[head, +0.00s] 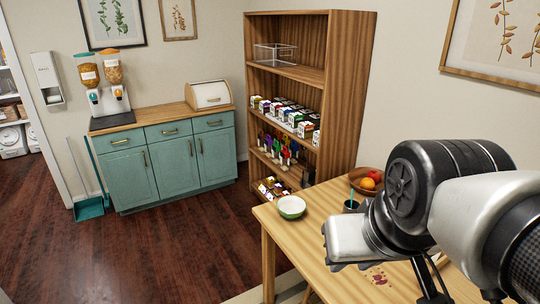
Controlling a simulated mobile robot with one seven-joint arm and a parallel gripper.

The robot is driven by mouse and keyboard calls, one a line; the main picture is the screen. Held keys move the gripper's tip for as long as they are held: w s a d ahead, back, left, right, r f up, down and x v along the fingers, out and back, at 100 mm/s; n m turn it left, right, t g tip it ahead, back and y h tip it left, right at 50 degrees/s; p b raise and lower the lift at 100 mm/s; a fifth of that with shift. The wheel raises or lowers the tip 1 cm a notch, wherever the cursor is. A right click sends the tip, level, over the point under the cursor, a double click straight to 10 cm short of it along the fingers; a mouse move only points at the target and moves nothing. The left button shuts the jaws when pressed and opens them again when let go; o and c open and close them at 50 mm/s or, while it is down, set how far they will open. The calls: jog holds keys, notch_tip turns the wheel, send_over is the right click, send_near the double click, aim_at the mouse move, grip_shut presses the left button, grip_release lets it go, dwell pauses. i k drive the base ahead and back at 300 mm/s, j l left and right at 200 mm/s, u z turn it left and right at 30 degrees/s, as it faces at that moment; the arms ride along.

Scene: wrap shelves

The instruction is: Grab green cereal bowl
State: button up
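The green cereal bowl (291,208) stands upright on the wooden table (315,220), near its far left corner. It is green outside and pale inside, and looks empty. My gripper (347,242) is over the table, to the right of the bowl and nearer to me, apart from it. Its fingers are not clearly seen, so I cannot tell whether it is open or shut. My arm hides much of the table's right side.
A fruit bowl (365,182) and a dark cup (351,205) with a blue straw stand behind my gripper. Reddish crumbs (377,277) lie on the table. A wooden shelf (341,90) with boxes rises behind. A teal cabinet (165,165) stands left, with open floor before it.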

aim_at(291, 207)
jog(key=i+j, duration=1.55)
jog(key=i+j+z, duration=0.1)
jog(key=z, duration=0.35)
jog(key=i+j+z, duration=0.1)
jog(key=z, duration=0.3)
jog(key=j+z, duration=0.25)
jog(key=z, duration=1.45)
jog(key=i+j, duration=0.05)
